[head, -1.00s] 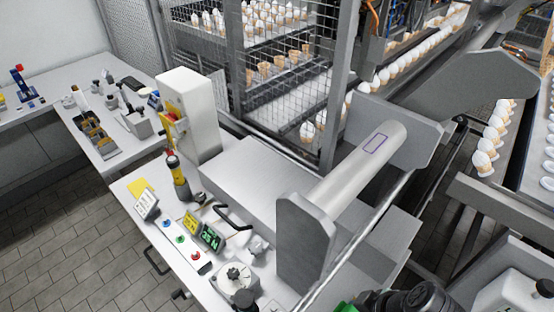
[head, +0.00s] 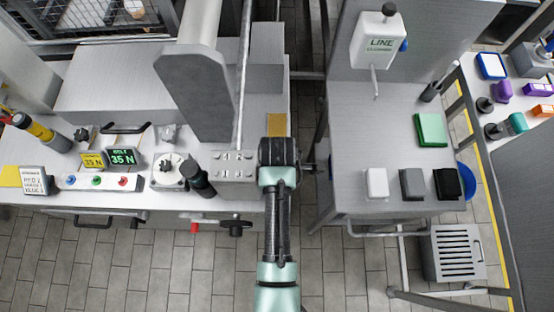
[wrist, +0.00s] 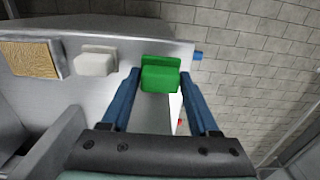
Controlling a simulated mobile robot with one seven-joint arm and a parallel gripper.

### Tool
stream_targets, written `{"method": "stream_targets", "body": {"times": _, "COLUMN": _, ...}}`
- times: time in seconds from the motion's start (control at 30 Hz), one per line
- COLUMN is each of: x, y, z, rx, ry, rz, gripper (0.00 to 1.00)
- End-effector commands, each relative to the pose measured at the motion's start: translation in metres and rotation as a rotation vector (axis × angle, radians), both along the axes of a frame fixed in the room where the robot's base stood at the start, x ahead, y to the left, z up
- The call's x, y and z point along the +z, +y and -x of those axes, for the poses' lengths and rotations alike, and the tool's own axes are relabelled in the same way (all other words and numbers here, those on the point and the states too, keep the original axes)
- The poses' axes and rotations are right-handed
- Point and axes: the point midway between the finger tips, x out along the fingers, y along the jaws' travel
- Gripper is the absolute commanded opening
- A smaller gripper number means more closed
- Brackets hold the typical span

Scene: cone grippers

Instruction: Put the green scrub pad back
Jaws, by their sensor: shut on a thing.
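The green scrub pad (wrist: 160,78) is a small green block between the two blue fingers of my gripper (wrist: 161,74) in the wrist view. The gripper is shut on it. I cannot tell whether the pad's underside touches the pale surface behind it. In the head view my arm reaches up the middle, and its dark end lies beside the right end of the left bench. The fingers and the held pad are hidden there. A flat green square (head: 430,130) lies on the right bench.
A white block (head: 377,183), a grey block (head: 412,184) and a black block (head: 447,184) line the right bench's front edge. A white dispenser (head: 378,40) stands behind. A knobbed metal box (head: 235,166) is close left of my arm. Tiled floor separates the benches.

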Motion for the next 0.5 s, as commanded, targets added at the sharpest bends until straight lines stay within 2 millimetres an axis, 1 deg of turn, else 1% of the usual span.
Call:
{"method": "stream_targets", "body": {"times": 0.03, "x": -0.009, "y": 0.0, "z": 0.001, "rx": 0.0, "ry": 0.004, "rz": 0.0, "gripper": 0.17}}
{"method": "stream_targets", "body": {"times": 0.1, "x": -0.018, "y": 0.0, "z": 0.0, "rx": 0.0, "ry": 0.002, "rz": -0.001, "gripper": 0.17}}
{"method": "stream_targets", "body": {"times": 0.2, "x": -0.025, "y": 0.0, "z": 0.0, "rx": -0.001, "ry": 0.0, "rz": -0.001, "gripper": 0.17}}
{"method": "stream_targets", "body": {"times": 0.5, "x": -0.026, "y": 0.0, "z": 0.0, "rx": -0.001, "ry": 0.0, "rz": -0.001, "gripper": 0.17}}
